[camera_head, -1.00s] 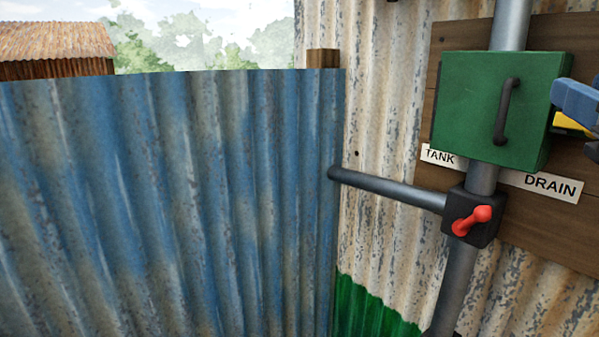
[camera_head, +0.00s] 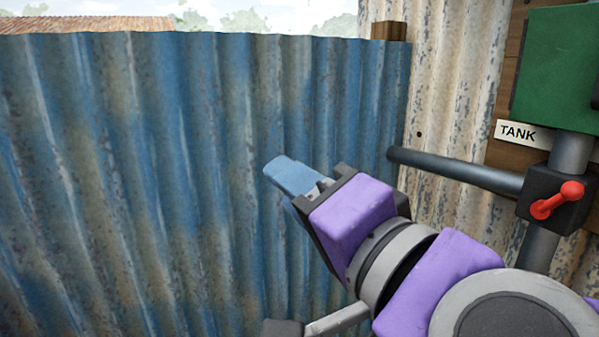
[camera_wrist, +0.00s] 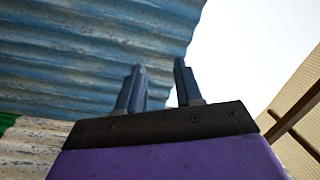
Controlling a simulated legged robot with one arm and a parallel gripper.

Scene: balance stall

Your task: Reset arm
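My arm, purple and grey, reaches up from the lower right of the head view, in front of a blue corrugated sheet. My gripper (camera_head: 287,177), with pale blue fingers, points up and left there, apart from the green box and the valve. In the wrist view my gripper (camera_wrist: 160,80) shows two dark blue fingers standing apart, with nothing between them. The gap shows the blue sheet and some sky.
The blue corrugated sheet (camera_head: 130,180) fills the left and middle. At the right are a green box (camera_head: 555,65), a TANK label (camera_head: 517,136), a grey pipe (camera_head: 455,170) and a valve with a red handle (camera_head: 557,200). A wooden post (camera_head: 388,31) tops the sheet's right end.

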